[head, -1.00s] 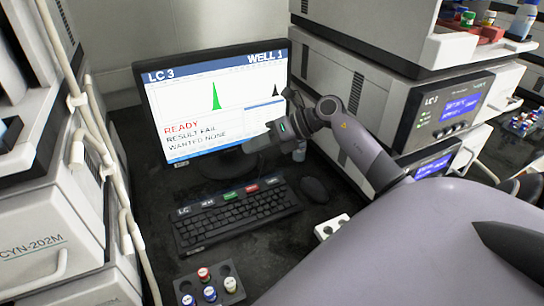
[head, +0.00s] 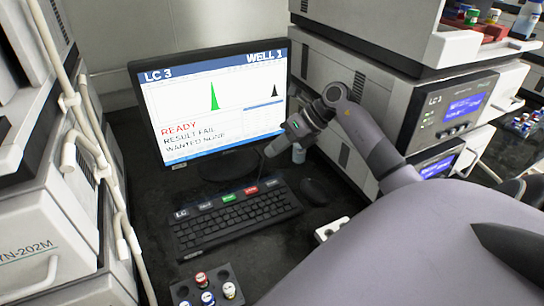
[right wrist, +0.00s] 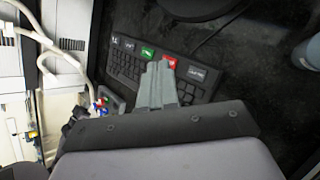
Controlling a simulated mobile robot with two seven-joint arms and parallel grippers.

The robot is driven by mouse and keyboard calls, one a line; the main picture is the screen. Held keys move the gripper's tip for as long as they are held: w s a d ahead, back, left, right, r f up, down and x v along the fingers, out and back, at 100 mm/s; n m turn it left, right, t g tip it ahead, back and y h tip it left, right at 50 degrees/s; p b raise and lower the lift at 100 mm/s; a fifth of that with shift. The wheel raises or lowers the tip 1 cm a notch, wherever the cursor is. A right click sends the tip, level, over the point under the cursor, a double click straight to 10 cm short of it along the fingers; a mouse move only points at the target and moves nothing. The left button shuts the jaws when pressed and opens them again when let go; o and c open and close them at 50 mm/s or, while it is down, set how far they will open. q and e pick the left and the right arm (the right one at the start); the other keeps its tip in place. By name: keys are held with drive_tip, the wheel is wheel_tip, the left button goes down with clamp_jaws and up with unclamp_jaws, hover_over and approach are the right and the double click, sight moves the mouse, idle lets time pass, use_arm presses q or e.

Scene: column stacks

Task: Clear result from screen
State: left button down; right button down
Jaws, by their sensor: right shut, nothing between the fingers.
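The monitor (head: 222,75) stands upright and reads LC 3, WELL 1, READY, RESULT FAIL, WANTED NONE, with a green and a black peak. Below it lies the keyboard (head: 238,221), with a row of labelled keys along its back edge, among them a green key (head: 229,197) and a red key (head: 251,190). My right gripper (head: 270,151) is shut and empty, above and behind the keyboard, before the screen's lower right, pointing down and left. In the right wrist view its fingertips (right wrist: 167,64) overlap the red key (right wrist: 171,62); contact cannot be told. My left gripper is not in view.
A mouse (head: 315,190) lies right of the keyboard. A dark rack (head: 230,272) with capped vials sits in front.

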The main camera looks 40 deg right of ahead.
drive_tip(key=b, duration=0.4)
hover_over(275, 182)
wheel_tip(275, 182, down, 6)
drive_tip(key=shift+s+f, duration=0.1)
drive_tip(key=shift+f, duration=0.1)
drive_tip(key=shift+f+b, duration=0.4)
drive_tip(key=shift+f, duration=0.15)
drive_tip(key=shift+f, duration=0.15)
idle(1.0)
drive_tip(key=shift+f+b, duration=0.3)
drive_tip(key=shift+b, duration=0.1)
drive_tip(key=shift+f+b, duration=0.3)
drive_tip(key=shift+f, duration=0.1)
idle(0.7)
drive_tip(key=shift+r, duration=0.15)
drive_tip(key=shift+r+p, duration=0.6)
drive_tip(key=shift+r, duration=0.1)
